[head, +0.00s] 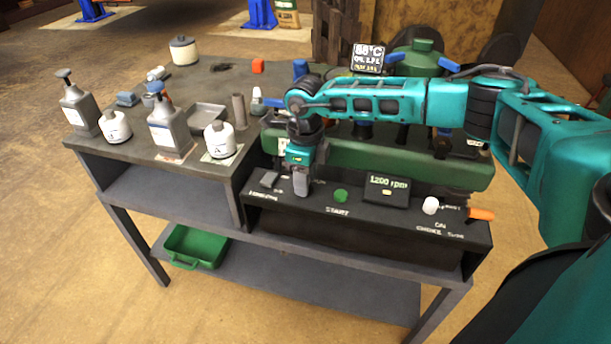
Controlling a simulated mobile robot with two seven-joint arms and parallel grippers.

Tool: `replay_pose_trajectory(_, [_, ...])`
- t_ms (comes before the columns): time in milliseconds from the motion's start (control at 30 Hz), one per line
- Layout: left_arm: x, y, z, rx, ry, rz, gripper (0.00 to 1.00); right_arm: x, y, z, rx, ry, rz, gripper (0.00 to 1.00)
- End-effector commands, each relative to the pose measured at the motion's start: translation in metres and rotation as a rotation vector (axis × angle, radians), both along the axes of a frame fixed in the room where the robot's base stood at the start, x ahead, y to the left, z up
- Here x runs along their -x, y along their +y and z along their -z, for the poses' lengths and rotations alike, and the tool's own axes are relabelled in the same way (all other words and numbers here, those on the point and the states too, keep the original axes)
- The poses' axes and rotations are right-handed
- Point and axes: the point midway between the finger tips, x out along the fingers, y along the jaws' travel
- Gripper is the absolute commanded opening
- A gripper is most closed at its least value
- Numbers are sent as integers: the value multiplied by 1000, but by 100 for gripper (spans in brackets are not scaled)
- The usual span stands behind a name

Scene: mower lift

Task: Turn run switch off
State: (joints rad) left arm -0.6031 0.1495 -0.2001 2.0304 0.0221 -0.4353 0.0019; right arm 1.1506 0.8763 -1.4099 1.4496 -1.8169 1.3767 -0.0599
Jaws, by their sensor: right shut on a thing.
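My right gripper (300,189) points down at the left part of the dark control panel (365,222). It is shut, with its grey fingertips low at the panel face. The run switch appears to be between the fingers, which hide it, so its position cannot be read. Small white lettering shows on both sides of the fingers. A small grey block (270,178) sits on the panel just left of the gripper. A green start button (341,196) and a display (387,188) reading 1200 rpm are to the right. My left gripper is not in view.
A white knob (430,205) and an orange-ended lever (481,214) are at the panel's right. The green mower body (390,165) lies behind, partly under my right arm. Pump bottles (168,125) and white jars (220,139) crowd the bench left. A green bin (195,247) is on the lower shelf.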

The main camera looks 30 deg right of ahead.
Motion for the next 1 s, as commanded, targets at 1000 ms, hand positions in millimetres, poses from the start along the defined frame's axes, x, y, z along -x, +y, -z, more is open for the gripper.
replay_pose_trajectory(1000, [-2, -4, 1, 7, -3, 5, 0, -1, 0, -1, 0, -4, -606, 12])
